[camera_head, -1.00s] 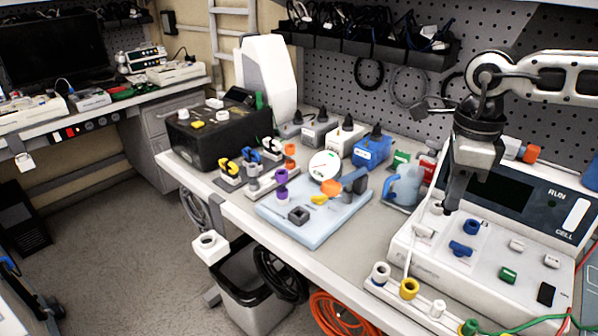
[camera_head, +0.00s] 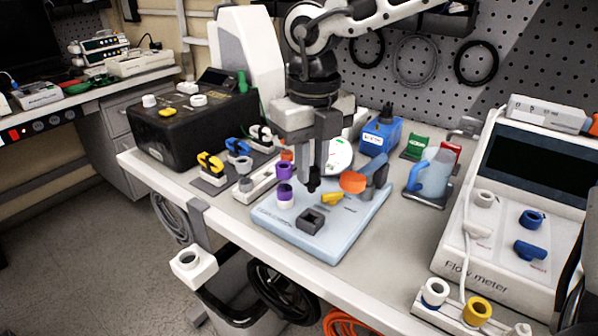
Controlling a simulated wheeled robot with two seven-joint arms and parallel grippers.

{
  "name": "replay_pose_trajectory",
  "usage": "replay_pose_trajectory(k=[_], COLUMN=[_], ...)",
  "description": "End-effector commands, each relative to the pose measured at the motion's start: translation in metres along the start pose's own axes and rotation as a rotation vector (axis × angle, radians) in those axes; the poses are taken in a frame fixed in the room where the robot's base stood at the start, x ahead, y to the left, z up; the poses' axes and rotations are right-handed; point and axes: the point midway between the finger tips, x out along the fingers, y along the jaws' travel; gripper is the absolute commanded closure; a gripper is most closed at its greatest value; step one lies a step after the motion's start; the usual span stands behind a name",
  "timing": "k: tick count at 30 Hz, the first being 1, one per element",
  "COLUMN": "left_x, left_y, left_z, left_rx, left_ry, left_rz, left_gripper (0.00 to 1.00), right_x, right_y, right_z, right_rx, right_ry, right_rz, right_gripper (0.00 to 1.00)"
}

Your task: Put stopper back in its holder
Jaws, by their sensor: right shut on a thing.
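My right gripper (camera_head: 312,178) comes down from the top and is shut on a small dark piece (camera_head: 314,185), which looks like the stopper; the fingers hide most of it. It hangs over the back part of a light blue board (camera_head: 345,240). A dark grey square block with an opening (camera_head: 311,221) sits on the board, below and in front of the fingertips. It looks like a holder; the opening seems empty. The held piece is apart from this block. My left gripper is not in view.
The board also bears purple rings on a post (camera_head: 284,190), a yellow lever (camera_head: 333,199) and an orange disc (camera_head: 353,182), close to the gripper. A white flow meter device (camera_head: 470,255) stands at right. A black box (camera_head: 190,130) stands at left. A blue-handled jug (camera_head: 430,178) stands behind right.

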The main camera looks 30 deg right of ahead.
Motion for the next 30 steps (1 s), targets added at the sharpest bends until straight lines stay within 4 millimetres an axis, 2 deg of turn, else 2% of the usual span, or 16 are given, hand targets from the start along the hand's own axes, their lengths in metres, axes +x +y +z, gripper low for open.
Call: replay_pose_trajectory(k=[8, 17, 23, 30], left_x=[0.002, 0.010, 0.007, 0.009], left_y=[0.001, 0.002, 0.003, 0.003], left_z=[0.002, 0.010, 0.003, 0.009], left_rx=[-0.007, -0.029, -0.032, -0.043], left_ry=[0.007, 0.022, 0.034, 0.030], left_rz=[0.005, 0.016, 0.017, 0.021], left_gripper=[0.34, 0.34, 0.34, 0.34], right_x=[0.016, 0.053, 0.049, 0.051], right_y=[-0.001, -0.001, -0.001, -0.001], right_z=[0.000, -0.001, 0.001, 0.002], right_rx=[-0.001, 0.000, 0.000, -0.001], right_ry=[0.001, 0.001, 0.000, 0.006], right_rz=[0.000, 0.001, -0.001, -0.003], right_gripper=[1.00, 1.00, 1.00, 1.00])
